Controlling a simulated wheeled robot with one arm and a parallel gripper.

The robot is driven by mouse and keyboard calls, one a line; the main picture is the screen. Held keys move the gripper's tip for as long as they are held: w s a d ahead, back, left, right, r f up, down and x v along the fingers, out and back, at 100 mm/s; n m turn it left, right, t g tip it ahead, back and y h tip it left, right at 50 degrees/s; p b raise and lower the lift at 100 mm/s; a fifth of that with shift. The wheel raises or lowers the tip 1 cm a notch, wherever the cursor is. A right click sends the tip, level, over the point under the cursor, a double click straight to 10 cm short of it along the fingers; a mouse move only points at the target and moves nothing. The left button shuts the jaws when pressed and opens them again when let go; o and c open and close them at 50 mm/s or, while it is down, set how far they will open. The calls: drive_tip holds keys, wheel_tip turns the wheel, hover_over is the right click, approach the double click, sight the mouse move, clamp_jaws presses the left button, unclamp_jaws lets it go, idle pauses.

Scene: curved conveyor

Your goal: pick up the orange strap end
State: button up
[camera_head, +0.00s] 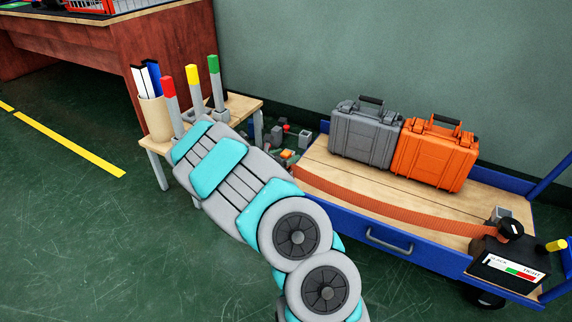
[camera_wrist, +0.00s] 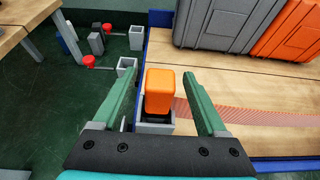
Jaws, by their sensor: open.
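The orange strap end (camera_wrist: 159,92) is a block standing upright at a grey square socket (camera_wrist: 155,126) in the wrist view, at the cart's blue left edge. My gripper (camera_wrist: 163,85) is open, with one green finger on each side of the strap end. Gaps show between the fingers and the block, so it is not held. In the head view the orange strap (camera_head: 400,208) runs across the cart deck to a black tension unit (camera_head: 507,266) at the right. My arm hides the gripper and most of the strap end's surroundings in the head view.
The blue-edged cart (camera_head: 372,237) carries a grey case (camera_head: 365,135) and an orange case (camera_head: 435,155) behind the strap. A small wooden table (camera_head: 240,103) with red, yellow and green-topped levers stands left. Grey sockets and red knobs (camera_wrist: 89,62) lie left of the cart.

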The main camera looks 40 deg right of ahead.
drive_tip(key=shift+c, duration=0.2)
clamp_jaws()
idle(0.3)
